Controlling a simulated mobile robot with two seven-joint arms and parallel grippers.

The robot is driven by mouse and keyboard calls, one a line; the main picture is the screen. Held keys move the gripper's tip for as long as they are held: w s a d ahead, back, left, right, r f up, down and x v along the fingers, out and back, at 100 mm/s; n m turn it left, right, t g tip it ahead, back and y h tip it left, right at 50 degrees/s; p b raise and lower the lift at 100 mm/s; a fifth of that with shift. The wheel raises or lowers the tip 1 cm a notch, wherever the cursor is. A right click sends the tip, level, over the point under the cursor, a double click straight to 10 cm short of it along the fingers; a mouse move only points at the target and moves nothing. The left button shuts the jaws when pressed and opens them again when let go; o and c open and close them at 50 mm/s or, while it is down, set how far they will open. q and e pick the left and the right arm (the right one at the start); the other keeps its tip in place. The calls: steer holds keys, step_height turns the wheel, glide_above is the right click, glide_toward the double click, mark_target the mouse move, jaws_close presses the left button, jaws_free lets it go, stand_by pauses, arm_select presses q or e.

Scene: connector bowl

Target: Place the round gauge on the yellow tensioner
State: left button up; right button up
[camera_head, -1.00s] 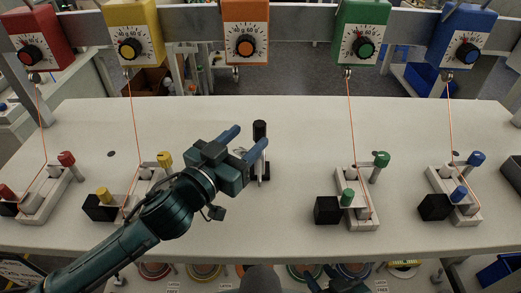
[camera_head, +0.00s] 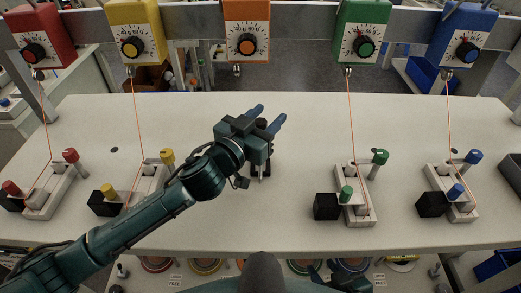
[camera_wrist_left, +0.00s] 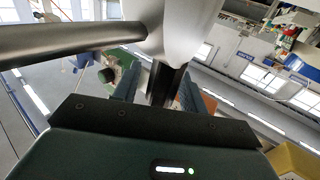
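The yellow tensioner is a white fixture (camera_head: 147,184) with yellow knobs and a black block at the table's left; an orange cord runs up to the yellow dial box (camera_head: 135,35). My left gripper (camera_head: 267,116) is over a small dark upright piece (camera_head: 260,166) at mid-table, hiding most of it. In the left wrist view, a black post (camera_wrist_left: 166,85) under a large pale rounded body (camera_wrist_left: 180,30) stands between the fingers, with a gap on the left side. I cannot tell whether this is the round gauge. My right gripper (camera_head: 342,281) shows only partly at the bottom edge.
Similar fixtures with red (camera_head: 45,190), green (camera_head: 355,193) and blue (camera_head: 453,193) knobs stand on the white table (camera_head: 300,125). Orange cords run to the matching dial boxes. The orange dial box (camera_head: 246,40) has no cord. The table behind my left gripper is clear.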

arm_select(q)
jaws_close()
stand_by(0.5)
